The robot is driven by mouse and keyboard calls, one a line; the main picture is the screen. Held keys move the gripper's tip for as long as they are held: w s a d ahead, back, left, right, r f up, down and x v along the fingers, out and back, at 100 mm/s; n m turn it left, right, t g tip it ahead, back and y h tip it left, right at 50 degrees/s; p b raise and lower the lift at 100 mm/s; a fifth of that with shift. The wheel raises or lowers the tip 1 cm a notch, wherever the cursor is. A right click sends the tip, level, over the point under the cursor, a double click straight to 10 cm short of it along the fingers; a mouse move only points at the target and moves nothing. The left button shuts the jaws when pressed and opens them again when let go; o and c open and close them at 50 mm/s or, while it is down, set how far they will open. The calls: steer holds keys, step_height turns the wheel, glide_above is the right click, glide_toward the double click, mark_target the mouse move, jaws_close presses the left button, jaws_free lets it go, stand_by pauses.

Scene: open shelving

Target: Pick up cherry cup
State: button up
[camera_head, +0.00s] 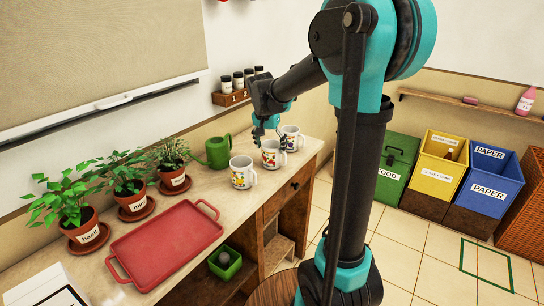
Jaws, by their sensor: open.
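Three white mugs with coloured prints stand upright in a row near the counter's front edge: a near mug (242,173), a middle mug (271,155) and a far mug (292,139). The prints are too small for me to tell which one is the cherry cup. My gripper (268,133) is open and points down, just above and behind the middle mug. It appears empty. I cannot tell whether a finger touches a mug.
A green watering can (217,152) stands left of the mugs. A red tray (168,243) and several potted herbs, including mint (130,197), fill the left of the counter (215,190). A wooden spice rack (231,99) hangs behind. Bins (396,165) stand at the right.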

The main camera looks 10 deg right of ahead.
mark_target(272, 157)
steer(key=shift+x, duration=3.25)
steer(key=shift+c, duration=0.6)
steer(key=c, duration=1.1)
steer(key=shift+o, duration=0.2)
steer(key=shift+r, duration=0.1)
